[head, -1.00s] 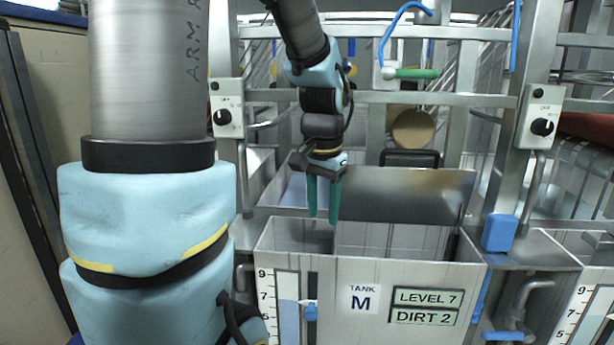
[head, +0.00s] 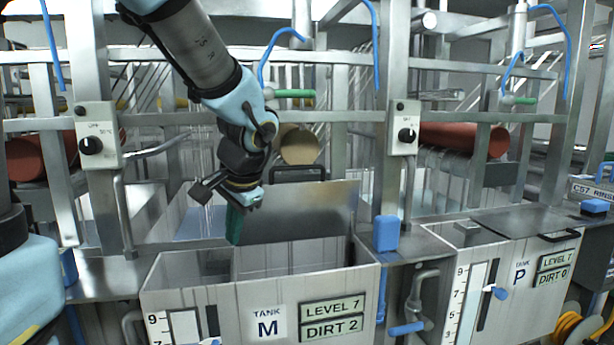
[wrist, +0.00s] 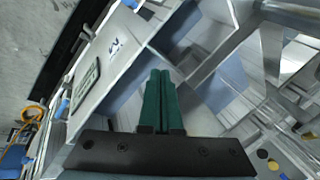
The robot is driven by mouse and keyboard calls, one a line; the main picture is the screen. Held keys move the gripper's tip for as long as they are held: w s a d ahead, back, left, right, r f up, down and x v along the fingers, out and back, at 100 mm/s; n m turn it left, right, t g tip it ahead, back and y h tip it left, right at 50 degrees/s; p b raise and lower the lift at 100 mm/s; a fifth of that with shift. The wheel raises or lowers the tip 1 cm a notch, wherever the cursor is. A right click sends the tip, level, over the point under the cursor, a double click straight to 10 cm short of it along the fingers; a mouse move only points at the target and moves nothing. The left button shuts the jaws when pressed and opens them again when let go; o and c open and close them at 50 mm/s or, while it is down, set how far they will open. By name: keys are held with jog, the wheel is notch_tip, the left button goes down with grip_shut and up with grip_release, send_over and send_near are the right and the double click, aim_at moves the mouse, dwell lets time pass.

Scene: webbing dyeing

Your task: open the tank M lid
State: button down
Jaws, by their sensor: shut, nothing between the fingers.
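Tank M (head: 228,300) is a pale metal box with an "M" label, "LEVEL 7" and "DIRT 2" plates on its front. It also shows in the wrist view (wrist: 118,62). Its top is uncovered. The lid (head: 310,215), a grey metal panel, stands raised and leaning at the back of the opening. A black handle (head: 298,173) shows above its upper edge. My gripper (head: 235,225) has green fingers pressed together and empty, over the left part of the opening, in front of the lid's left side. Its closed fingers (wrist: 160,100) show in the wrist view. I cannot tell whether they touch the lid.
A switch box (head: 97,137) on a post stands left of the tank, another (head: 405,128) to its right. A blue block (head: 386,233) sits near the tank's right corner. Tank P (head: 510,290) stands to the right with its lid (head: 520,222) flat. Frame rails cross behind.

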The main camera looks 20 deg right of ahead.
jog(key=s+d+r+m+t+h+b, duration=0.3)
jog(key=d+r+m+t, duration=0.45)
jog(key=d+r, duration=0.85)
jog(key=d+p+x, duration=0.1)
jog(key=p+x, duration=0.4)
jog(key=x, duration=0.9)
jog(key=shift+g, duration=0.45)
jog(key=w, duration=0.2)
jog(key=w+b, duration=0.1)
jog(key=w, duration=0.2)
jog(key=w+d+r, duration=0.1)
jog(key=w, duration=0.2)
jog(key=shift+b, duration=0.35)
